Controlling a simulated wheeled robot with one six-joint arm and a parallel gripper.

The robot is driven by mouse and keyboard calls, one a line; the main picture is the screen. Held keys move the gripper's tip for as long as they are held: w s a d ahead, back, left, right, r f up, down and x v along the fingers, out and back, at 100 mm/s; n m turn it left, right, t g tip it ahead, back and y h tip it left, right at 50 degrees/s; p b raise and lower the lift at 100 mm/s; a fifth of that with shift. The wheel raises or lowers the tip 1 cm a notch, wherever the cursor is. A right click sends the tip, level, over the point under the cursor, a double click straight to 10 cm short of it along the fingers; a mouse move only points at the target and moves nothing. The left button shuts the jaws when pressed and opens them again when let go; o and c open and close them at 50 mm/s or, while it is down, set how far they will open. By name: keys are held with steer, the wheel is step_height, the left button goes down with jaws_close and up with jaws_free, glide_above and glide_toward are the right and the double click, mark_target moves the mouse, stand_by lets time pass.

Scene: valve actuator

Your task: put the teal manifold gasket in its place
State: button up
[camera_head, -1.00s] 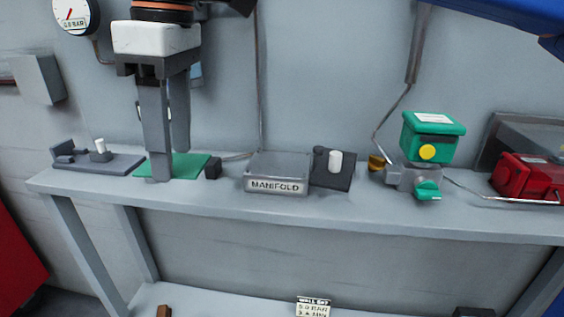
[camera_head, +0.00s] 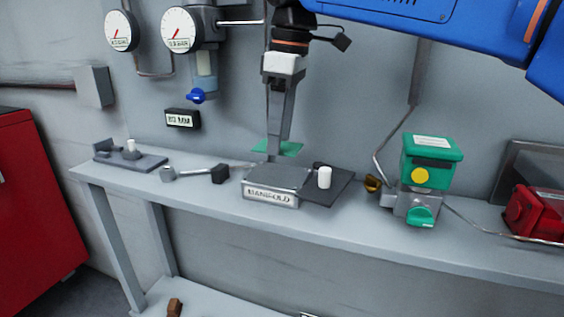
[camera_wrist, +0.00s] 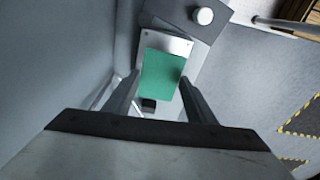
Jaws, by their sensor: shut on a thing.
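The teal manifold gasket (camera_head: 292,148) is a thin flat sheet, held roughly level in my gripper (camera_head: 279,153). My gripper is shut on it, and the fingers hide part of it in the head view. The grey block labelled MANIFOLD (camera_head: 270,196) stands on the bench under and just in front of the gasket. In the wrist view the gasket (camera_wrist: 163,75) lies between the fingers and covers most of the manifold's top (camera_wrist: 166,42). The gasket appears to be above the block; the exact gap is hard to tell.
A dark plate with a white knob (camera_head: 324,178) adjoins the manifold's right side. A dark-headed tool (camera_head: 220,173) lies to its left, and a grey fixture (camera_head: 130,155) farther left. A green-topped valve actuator (camera_head: 430,160) stands right. Gauges (camera_head: 180,30) hang on the wall behind.

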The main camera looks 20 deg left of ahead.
mark_target(280, 175)
steer(key=shift+f, duration=2.85)
steer(key=shift+f, duration=0.1)
steer(key=o, duration=1.1)
steer(key=shift+o, duration=0.2)
steer(key=r, duration=0.4)
steer(key=d+r, duration=0.1)
steer(key=r, duration=0.6)
steer(key=shift+d+r, duration=0.15)
steer(key=shift+r, duration=0.45)
